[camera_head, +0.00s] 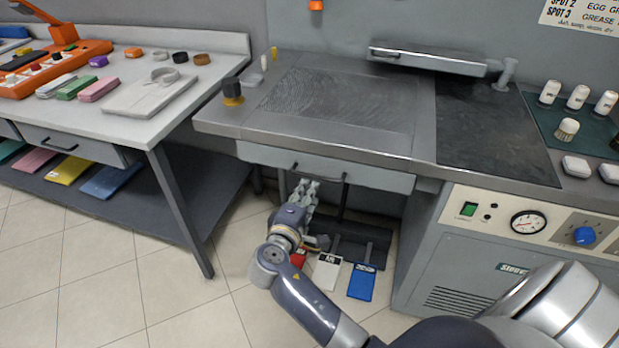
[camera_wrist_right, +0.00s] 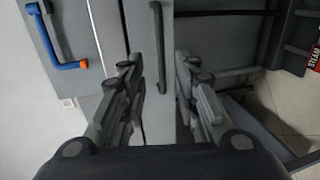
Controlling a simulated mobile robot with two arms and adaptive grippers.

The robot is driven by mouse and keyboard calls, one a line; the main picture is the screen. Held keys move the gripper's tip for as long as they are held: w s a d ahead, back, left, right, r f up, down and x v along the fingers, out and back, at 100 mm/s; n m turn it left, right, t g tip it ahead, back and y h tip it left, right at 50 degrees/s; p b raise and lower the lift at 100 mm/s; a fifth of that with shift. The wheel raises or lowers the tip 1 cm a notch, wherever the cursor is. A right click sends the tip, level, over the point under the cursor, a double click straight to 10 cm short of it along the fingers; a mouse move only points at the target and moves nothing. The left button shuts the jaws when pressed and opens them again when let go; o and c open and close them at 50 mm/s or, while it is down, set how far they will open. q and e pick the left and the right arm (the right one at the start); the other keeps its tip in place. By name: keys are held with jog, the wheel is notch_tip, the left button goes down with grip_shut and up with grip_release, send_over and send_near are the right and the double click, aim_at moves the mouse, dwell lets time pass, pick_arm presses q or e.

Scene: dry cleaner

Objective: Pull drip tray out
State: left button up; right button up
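The drip tray (camera_head: 265,154) is a grey drawer-like tray under the worktop, and its front looks closed against the bench. My right gripper (camera_head: 304,188) is just below and in front of the tray front. In the right wrist view the gripper (camera_wrist_right: 159,62) is open, with one finger on each side of the black handle (camera_wrist_right: 157,30). I see a gap on both sides, and cannot tell how deep the handle lies between the fingers. My left gripper is not in view.
Red, white (camera_head: 327,272) and blue (camera_head: 362,282) pedals are on the floor below. A side table (camera_head: 215,45) with a lower shelf stands left. A control panel with a gauge (camera_head: 528,222) is right. A blue hook-shaped part (camera_wrist_right: 60,62) shows in the wrist view. The left floor is clear.

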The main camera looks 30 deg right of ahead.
aim_at(317, 178)
jog(key=x, duration=0.8)
jog(key=shift+w+f, duration=0.15)
jog(key=shift+w, duration=0.05)
grip_shut()
